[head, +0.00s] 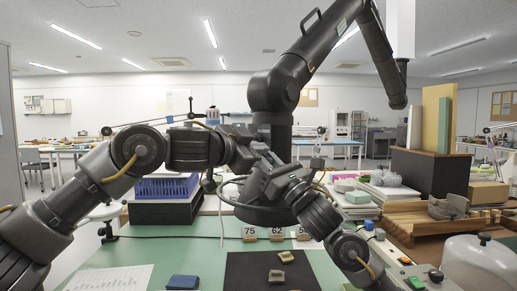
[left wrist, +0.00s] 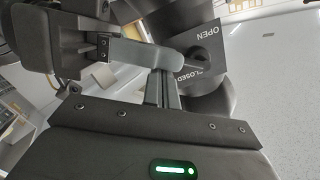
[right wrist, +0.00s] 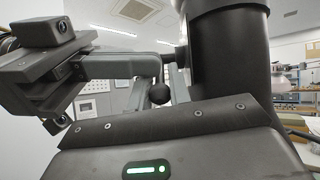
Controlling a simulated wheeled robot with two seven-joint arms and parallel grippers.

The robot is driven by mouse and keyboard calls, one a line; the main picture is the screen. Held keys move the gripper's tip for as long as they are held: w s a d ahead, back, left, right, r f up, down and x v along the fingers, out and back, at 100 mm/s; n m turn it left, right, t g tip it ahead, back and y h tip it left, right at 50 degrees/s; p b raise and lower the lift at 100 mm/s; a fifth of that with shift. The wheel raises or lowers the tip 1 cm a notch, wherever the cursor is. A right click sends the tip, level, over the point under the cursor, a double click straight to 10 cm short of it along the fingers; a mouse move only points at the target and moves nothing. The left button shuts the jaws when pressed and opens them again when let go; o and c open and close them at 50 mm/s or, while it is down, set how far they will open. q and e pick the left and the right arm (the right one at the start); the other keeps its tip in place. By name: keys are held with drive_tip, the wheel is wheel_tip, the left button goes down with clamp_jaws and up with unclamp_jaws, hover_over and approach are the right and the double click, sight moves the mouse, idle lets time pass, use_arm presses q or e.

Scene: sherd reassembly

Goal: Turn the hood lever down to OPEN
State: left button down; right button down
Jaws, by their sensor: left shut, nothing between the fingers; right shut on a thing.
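The black extraction hood (head: 258,213) hangs on its jointed arm in the middle of the head view. In the left wrist view a dark plate (left wrist: 212,50) reads OPEN and CLOSED, and the hood lever (left wrist: 196,66) stands out from it by the word CLOSED. My left gripper (left wrist: 178,62) is shut and empty, its fingertips close beside the lever; contact is unclear. In the head view it (head: 238,150) is beside the hood's neck. My right gripper (right wrist: 166,60) is shut on a dark handle by the hood's black tube (right wrist: 228,65). My arms partly hide the hood.
Below the hood lie a dark mat (head: 240,272) with small sherds (head: 277,276), number cards (head: 277,233) and a blue block (head: 183,282). A blue crate (head: 167,187) stands behind at left. Boxes and a wooden tray (head: 420,215) crowd the right.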

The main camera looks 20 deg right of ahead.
use_arm(q)
drive_tip(key=shift+w+a+f, duration=0.1)
drive_tip(key=shift+w+f, duration=0.15)
drive_tip(key=shift+f, duration=0.2)
use_arm(e)
drive_tip(key=shift+s+r, duration=0.1)
